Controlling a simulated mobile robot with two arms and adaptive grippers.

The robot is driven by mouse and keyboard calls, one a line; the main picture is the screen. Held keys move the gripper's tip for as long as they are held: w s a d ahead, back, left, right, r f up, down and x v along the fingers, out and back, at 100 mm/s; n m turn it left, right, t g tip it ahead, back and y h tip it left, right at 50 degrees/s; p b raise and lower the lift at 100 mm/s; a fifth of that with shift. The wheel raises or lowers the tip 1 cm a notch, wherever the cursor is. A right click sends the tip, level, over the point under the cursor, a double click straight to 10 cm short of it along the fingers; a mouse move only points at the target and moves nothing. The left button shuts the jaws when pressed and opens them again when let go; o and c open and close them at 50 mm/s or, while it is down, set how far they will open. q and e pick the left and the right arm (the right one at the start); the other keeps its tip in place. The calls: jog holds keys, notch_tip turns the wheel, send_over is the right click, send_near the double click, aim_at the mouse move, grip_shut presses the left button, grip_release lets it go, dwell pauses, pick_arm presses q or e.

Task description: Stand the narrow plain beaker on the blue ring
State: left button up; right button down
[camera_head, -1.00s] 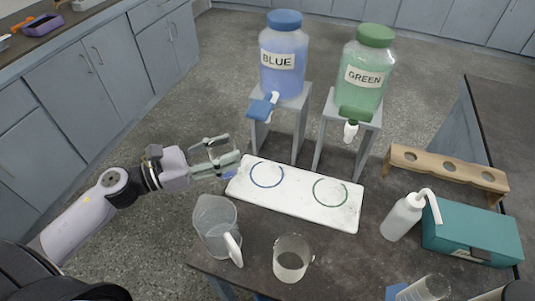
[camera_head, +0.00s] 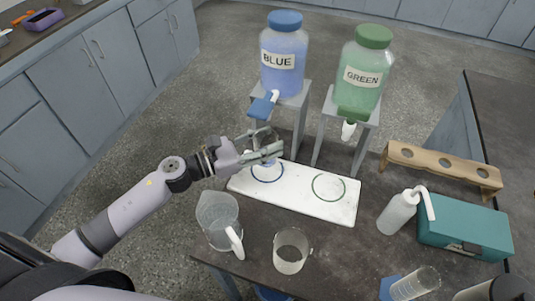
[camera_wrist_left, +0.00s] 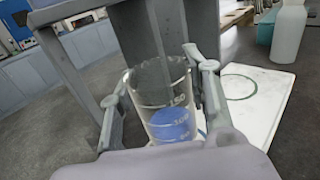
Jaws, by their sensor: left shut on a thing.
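My left gripper (camera_head: 268,150) is shut on the narrow clear beaker (camera_wrist_left: 160,92), which is upright. In the left wrist view the fingers (camera_wrist_left: 158,85) clasp it from both sides. White graduation marks show on its wall, and something blue shows low inside; I cannot tell whether it is liquid. In the head view the beaker (camera_head: 262,141) is largely hidden by the fingers. It is over the far part of the blue ring (camera_head: 267,179). I cannot tell whether its base touches the white board (camera_head: 298,189). My right gripper is out of view.
The blue bottle's tap (camera_head: 263,104) hangs close above the gripper. A green ring (camera_head: 328,187) is on the board's right part. A clear jug (camera_head: 216,219) and wide beaker (camera_head: 291,252) stand in front. A wash bottle (camera_head: 397,213) and teal box (camera_head: 466,229) stand right.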

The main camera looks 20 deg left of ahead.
pick_arm(q)
notch_tip(320, 180, down, 3)
jog(key=shift+f+b, duration=0.2)
jog(key=shift+b, duration=1)
jog(key=shift+f, duration=0.35)
jog(key=shift+w+d, duration=0.15)
jog(key=shift+f, duration=0.1)
jog(key=shift+f+b, duration=0.15)
jog(key=shift+b, duration=0.15)
jog(key=o, duration=1.2)
